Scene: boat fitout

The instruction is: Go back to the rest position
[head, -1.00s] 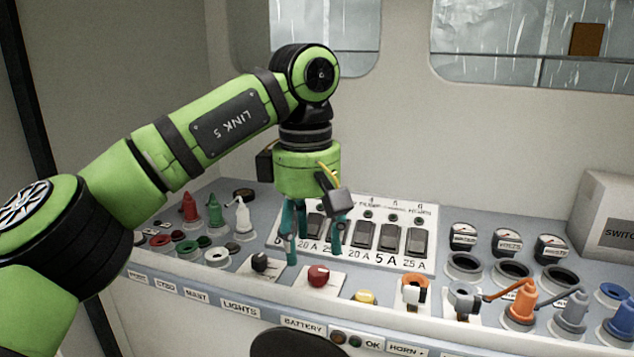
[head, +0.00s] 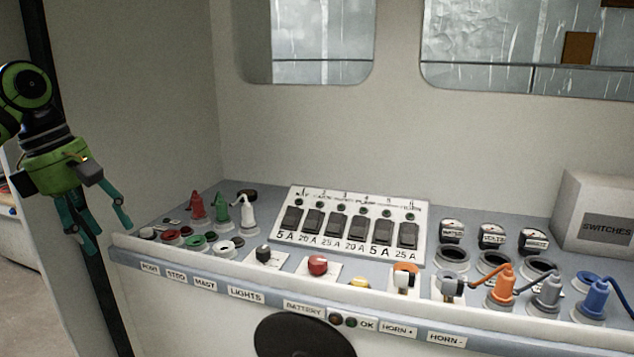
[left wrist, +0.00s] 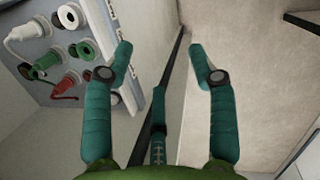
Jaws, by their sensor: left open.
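My left gripper (head: 98,222) hangs at the far left of the head view, left of the console, with its teal fingers pointing down. It is open and empty. In the left wrist view its fingers (left wrist: 165,60) are spread apart with nothing between them; the console's edge shows at the left and the floor at the right. My right gripper is in neither view.
The console (head: 150,247) carries a breaker panel (head: 349,228), a red knob (head: 317,265), and red, green and white plugs (head: 221,210). Orange, grey and blue plugs (head: 500,290) stand at the right. A switches box (head: 598,215) sits at the back right. The space above the console is clear.

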